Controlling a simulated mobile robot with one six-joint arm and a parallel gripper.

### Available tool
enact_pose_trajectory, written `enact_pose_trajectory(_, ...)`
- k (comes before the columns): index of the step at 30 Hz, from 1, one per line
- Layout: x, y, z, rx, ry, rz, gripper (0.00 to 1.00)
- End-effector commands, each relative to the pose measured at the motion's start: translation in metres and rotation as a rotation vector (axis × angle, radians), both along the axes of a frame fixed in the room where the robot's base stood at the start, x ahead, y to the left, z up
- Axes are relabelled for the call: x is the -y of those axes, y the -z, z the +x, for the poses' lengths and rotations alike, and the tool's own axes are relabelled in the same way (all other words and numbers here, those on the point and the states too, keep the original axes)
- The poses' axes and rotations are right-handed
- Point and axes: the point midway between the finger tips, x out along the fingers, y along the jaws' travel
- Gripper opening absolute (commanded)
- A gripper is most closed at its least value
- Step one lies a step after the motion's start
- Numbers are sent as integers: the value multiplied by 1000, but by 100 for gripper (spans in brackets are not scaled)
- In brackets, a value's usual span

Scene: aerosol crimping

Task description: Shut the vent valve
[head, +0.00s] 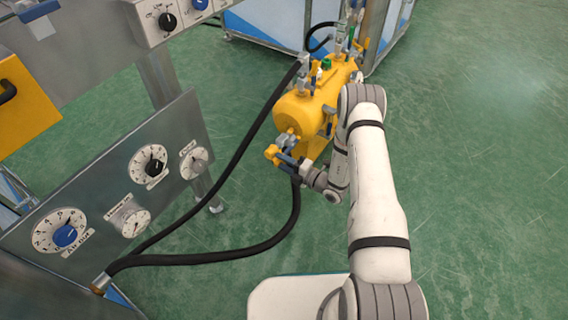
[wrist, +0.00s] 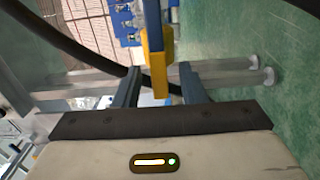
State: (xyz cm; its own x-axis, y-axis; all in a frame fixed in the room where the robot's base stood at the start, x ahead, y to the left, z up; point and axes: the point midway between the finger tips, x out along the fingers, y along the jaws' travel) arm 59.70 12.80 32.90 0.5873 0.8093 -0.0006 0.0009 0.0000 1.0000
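A yellow lever (head: 272,152) is at the near end of the yellow tank (head: 298,110). I cannot read a label that shows whether it is the vent valve's handle. My gripper (head: 283,160) is at this lever. In the wrist view the lever (wrist: 156,75) stands between the two dark fingers of my gripper (wrist: 160,88), with a gap visible on the right side. The fingers are apart and not closed on it. The valve body behind the lever is partly hidden.
Black hoses (head: 240,150) run from the tank to the grey panel (head: 100,205) with dials on the left. More small fittings with green and blue handles (head: 327,65) stand on top of the tank. The green floor on the right is clear.

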Motion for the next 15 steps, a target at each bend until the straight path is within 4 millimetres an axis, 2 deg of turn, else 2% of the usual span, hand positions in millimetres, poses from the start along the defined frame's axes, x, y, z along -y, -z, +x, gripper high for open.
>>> enact_pose_trajectory(6, 0, 0, 0, 0, 0, 0, 36)
enact_pose_trajectory(15, 0, 0, 0, 0, 0, 0, 11)
